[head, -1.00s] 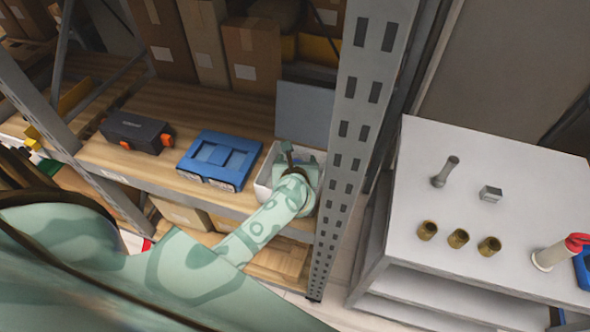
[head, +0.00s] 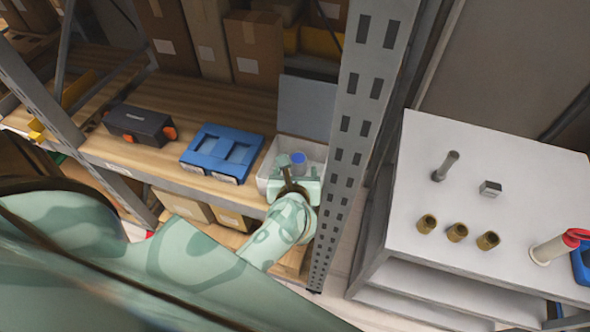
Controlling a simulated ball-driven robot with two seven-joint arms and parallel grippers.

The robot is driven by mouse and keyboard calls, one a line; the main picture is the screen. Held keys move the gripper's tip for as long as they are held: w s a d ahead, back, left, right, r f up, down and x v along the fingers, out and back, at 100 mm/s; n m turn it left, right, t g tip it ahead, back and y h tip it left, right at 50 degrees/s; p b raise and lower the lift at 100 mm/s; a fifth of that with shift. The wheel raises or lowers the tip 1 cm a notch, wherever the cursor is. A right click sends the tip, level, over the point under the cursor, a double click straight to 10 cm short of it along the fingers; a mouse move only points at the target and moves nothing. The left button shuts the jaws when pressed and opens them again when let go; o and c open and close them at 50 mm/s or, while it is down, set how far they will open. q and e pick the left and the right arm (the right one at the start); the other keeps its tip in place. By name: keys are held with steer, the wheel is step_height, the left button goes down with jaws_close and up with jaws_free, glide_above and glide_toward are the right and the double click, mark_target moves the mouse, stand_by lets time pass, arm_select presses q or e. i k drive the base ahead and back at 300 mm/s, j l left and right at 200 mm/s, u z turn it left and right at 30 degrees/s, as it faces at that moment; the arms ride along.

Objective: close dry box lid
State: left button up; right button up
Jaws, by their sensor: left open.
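The dry box (head: 264,172) is a white box on the wooden shelf beside the metal upright. Its grey lid (head: 304,106) stands open, raised at the back of the box. My left wrist hides part of the box's front. My right gripper is not in view.
A blue case (head: 221,154) and a black toolbox (head: 140,126) with orange latches sit left on the shelf (head: 195,103). The perforated upright (head: 345,150) stands close right of the box. Cardboard boxes (head: 255,46) stand behind. A white table (head: 480,230) with brass cylinders is at the right.

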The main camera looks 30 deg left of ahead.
mark_target(306, 107)
steer(key=u, duration=1)
